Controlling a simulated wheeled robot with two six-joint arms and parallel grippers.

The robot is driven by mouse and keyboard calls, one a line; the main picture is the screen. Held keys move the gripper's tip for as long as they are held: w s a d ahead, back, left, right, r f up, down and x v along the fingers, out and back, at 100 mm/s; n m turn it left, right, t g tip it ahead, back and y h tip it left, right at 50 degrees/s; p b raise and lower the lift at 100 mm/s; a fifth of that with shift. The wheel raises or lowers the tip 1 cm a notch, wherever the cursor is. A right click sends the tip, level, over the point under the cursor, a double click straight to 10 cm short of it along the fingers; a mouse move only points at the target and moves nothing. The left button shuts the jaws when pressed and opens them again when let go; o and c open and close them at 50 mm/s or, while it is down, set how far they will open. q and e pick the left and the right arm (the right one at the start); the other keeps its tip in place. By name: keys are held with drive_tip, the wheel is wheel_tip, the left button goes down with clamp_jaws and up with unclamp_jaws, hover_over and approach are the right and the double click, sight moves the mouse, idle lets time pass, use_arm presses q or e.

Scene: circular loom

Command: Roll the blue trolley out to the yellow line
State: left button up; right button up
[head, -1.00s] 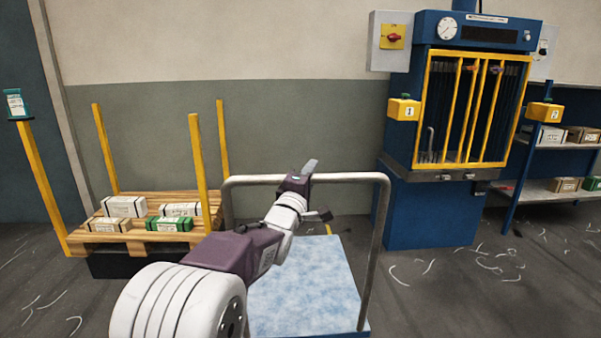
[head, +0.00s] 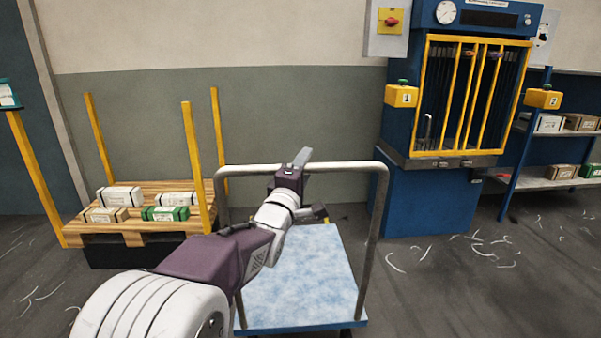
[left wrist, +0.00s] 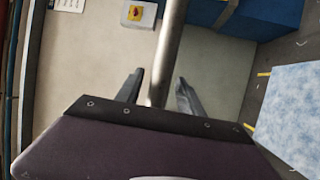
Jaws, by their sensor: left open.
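The blue trolley stands in front of me, with a mottled pale-blue deck (head: 300,280) and a grey tubular handle (head: 378,215) rising at its near end. In the left wrist view the handle bar (left wrist: 168,50) runs between the two open fingers (left wrist: 158,92). I cannot tell whether a finger touches it. Short yellow floor marks (left wrist: 263,73) show by the deck; I cannot tell whether they are the yellow line. My right gripper is not in view.
A wooden pallet (head: 140,228) with several boxes and yellow posts stands left of the trolley. A blue press (head: 425,195) with a yellow barred gate stands behind right. A shelf (head: 560,183) is at far right. The floor (head: 470,290) right of the trolley is open, with scattered shavings.

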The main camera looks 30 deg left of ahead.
use_arm(q)
drive_tip(key=p+v, duration=0.1)
drive_tip(key=v, duration=0.6)
drive_tip(key=shift+s, duration=0.25)
